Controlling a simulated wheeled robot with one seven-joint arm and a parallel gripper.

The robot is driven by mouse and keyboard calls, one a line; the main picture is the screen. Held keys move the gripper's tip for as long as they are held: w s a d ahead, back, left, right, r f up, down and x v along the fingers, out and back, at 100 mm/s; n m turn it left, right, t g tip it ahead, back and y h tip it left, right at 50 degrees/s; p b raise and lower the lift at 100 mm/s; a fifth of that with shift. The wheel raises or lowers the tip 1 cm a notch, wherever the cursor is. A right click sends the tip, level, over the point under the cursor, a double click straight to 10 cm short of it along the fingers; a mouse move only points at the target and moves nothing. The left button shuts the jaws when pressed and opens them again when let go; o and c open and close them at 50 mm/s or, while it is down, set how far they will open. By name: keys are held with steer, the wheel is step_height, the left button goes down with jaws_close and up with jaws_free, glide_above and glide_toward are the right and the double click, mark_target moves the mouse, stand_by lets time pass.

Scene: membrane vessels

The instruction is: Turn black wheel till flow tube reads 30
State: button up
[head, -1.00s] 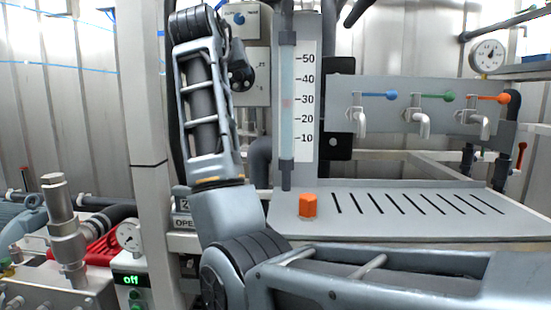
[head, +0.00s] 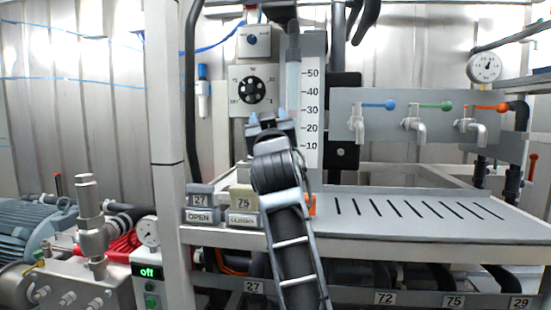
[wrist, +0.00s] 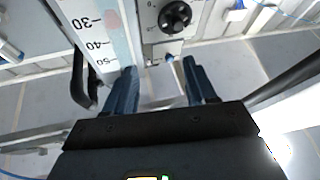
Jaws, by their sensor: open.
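The black wheel (head: 252,90) is a round ribbed knob on a pale dial plate, left of the flow tube. It shows at the top of the wrist view (wrist: 175,17). The flow tube (head: 293,77) stands upright beside a scale marked 10 to 50. My arm hides its lower part in the head view. In the wrist view the tube (wrist: 119,45) appears upside down, with a pinkish float near the 30 mark; I cannot tell the exact reading. My gripper (head: 268,118) is open and empty, below and right of the wheel, apart from it. Its fingers (wrist: 158,68) point toward the panel.
A box with a blue knob (head: 252,40) sits above the wheel. Three taps with blue, green and orange handles (head: 430,107) are at right. An orange hexagonal piece (head: 312,206) is partly behind my arm.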

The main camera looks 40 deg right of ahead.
steer(key=s+a+f+n+t+y, duration=0.2)
steer(key=s+a+f+t, duration=0.1)
steer(key=s+a+f, duration=0.1)
step_height(320, 180, down, 3)
steer(key=shift+s+r+y+b, duration=0.15)
steer(key=shift+s+y+b, duration=0.15)
steer(key=shift+s, duration=0.45)
